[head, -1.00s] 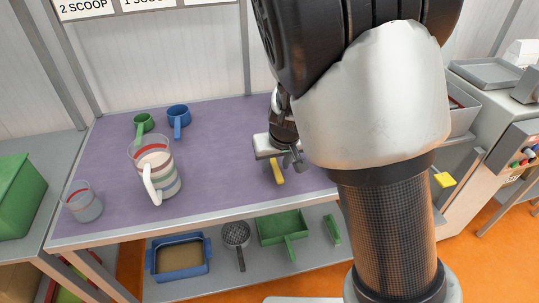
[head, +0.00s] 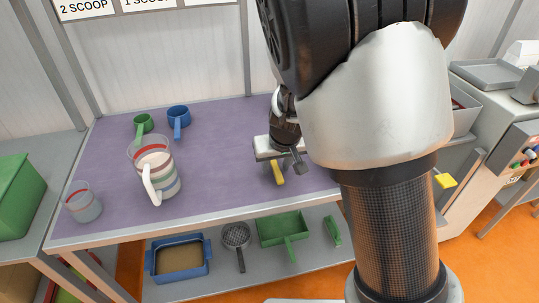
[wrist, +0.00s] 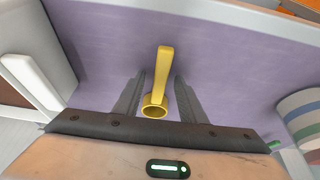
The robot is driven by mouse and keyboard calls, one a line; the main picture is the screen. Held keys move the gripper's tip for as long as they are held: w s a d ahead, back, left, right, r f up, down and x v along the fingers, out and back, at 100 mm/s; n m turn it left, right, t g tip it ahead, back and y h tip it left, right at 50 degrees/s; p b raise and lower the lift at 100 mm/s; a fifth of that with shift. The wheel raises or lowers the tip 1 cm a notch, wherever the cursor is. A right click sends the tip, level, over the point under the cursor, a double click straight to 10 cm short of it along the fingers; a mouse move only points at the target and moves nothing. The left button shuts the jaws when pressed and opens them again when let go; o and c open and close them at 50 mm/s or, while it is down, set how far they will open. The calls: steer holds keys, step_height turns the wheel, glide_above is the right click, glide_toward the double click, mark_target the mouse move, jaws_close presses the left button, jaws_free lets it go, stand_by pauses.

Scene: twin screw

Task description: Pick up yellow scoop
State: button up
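The yellow scoop (wrist: 163,75) lies on the purple tabletop, its handle pointing up in the wrist view and its round cup (wrist: 154,106) close to the gripper. My gripper (wrist: 160,78) is open, with one finger on each side of the scoop and a visible gap on both sides. I cannot tell how far the fingertips are above the table. In the head view the gripper (head: 282,157) is over the scoop, and only the scoop's yellow handle (head: 277,173) shows below it.
A striped pitcher (head: 165,185) and a clear cup (head: 84,205) stand at the left of the purple table (head: 230,150). A green scoop (head: 142,125) and a blue scoop (head: 178,117) are at the back. A lower shelf holds a blue tray (head: 180,277) and a green scoop (head: 283,229).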

mark_target(276, 168)
jaws_close()
step_height(276, 168, up, 10)
steer(key=p, duration=0.4)
steer(key=shift+r+p, duration=0.25)
steer(key=shift+p, duration=0.15)
